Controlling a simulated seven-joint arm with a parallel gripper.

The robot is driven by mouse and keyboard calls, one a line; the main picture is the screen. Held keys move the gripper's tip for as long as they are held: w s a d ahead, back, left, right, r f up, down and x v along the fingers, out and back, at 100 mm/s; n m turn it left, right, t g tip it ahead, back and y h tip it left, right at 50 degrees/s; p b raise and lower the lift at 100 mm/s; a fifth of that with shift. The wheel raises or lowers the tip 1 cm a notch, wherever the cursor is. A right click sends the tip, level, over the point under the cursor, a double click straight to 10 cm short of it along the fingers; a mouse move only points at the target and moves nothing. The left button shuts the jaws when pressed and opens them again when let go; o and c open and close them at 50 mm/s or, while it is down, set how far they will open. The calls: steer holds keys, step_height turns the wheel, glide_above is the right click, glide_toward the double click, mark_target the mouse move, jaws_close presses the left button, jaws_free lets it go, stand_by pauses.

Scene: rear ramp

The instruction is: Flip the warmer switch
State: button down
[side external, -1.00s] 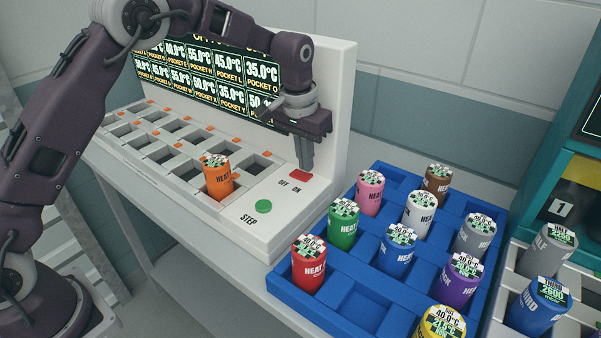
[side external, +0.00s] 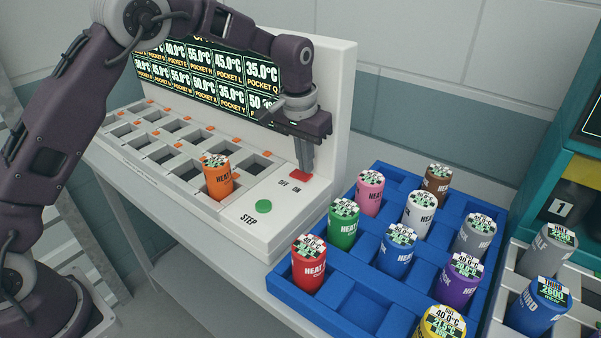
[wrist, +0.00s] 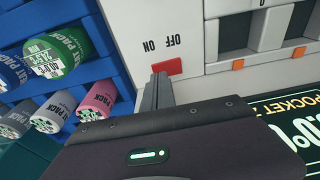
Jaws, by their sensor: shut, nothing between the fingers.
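The warmer (side external: 318,197) is a white bench unit with rows of pockets and a tall display panel behind them. Its red switch (side external: 301,175) sits on the right end of the top, by the words OFF and ON; it also shows in the wrist view (wrist: 168,67). My gripper (side external: 307,170) points down with its fingers together and empty. The fingertips are at the switch, on its ON side. In the wrist view the fingertips (wrist: 159,76) overlap the switch edge; I cannot tell whether they touch it.
An orange heat pack (side external: 218,178) stands in a warmer pocket. A green STEP button (side external: 264,206) is in front of the switch. A blue tray (side external: 362,308) with several coloured packs stands to the right. The display panel (side external: 335,110) rises close behind my gripper.

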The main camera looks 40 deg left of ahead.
mark_target(306, 176)
steer(key=shift+f, duration=0.65)
steer(key=shift+r, duration=3.55)
steer(key=s+a+r+t, duration=0.1)
steer(key=s+a+r, duration=0.1)
steer(key=s+r, duration=0.55)
steer(key=s+a+r+t, duration=0.15)
steer(key=s+r, duration=0.35)
steer(key=s, duration=0.6)
steer(key=s+f, duration=0.2)
steer(key=s, duration=0.6)
steer(key=s+a+f+t, duration=0.1)
steer(key=s+f, duration=0.2)
steer(key=s, duration=0.6)
steer(key=shift+s+a, duration=0.2)
steer(key=shift+s, duration=0.1)
